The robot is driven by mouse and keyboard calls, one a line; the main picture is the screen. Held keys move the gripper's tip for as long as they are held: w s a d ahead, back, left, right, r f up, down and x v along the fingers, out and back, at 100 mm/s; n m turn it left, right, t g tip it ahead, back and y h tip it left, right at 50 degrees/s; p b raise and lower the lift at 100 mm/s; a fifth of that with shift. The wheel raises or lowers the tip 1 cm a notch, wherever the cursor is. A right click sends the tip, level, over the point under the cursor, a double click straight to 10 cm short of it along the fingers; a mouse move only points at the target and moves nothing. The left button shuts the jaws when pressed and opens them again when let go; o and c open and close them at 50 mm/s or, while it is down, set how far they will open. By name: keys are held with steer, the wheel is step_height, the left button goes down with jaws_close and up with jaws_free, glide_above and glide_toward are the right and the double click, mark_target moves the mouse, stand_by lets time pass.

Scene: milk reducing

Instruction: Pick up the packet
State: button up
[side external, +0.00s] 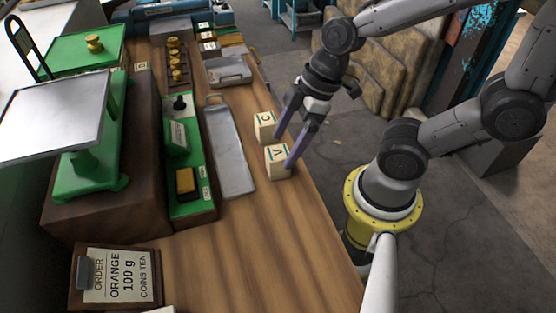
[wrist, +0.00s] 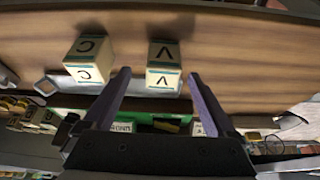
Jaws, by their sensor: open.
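Two small cream, box-shaped packets with teal bands stand upright near the right edge of the wooden counter. One is marked C (side external: 266,125) and stands farther back. The other is marked V (side external: 278,161) and stands nearer. My gripper (side external: 283,155) is open, its purple fingers pointing down toward the V packet. In the wrist view the V packet (wrist: 163,66) shows in line with the gap between the fingertips (wrist: 158,74), and the C packet (wrist: 89,60) lies outside it, to the left. I cannot tell whether a finger touches the V packet.
A long metal tray (side external: 230,160) lies left of the packets. A green-and-brown control box (side external: 180,150) and a green scale (side external: 90,160) stand farther left. An order card reading ORANGE 100 g (side external: 120,276) is at the front. The counter (side external: 245,245) is clear in front of the V packet.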

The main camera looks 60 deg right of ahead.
mark_target(281, 151)
steer(key=x, duration=0.4)
steer(key=shift+a, duration=0.3)
steer(key=shift+c, duration=0.2)
jaws_close()
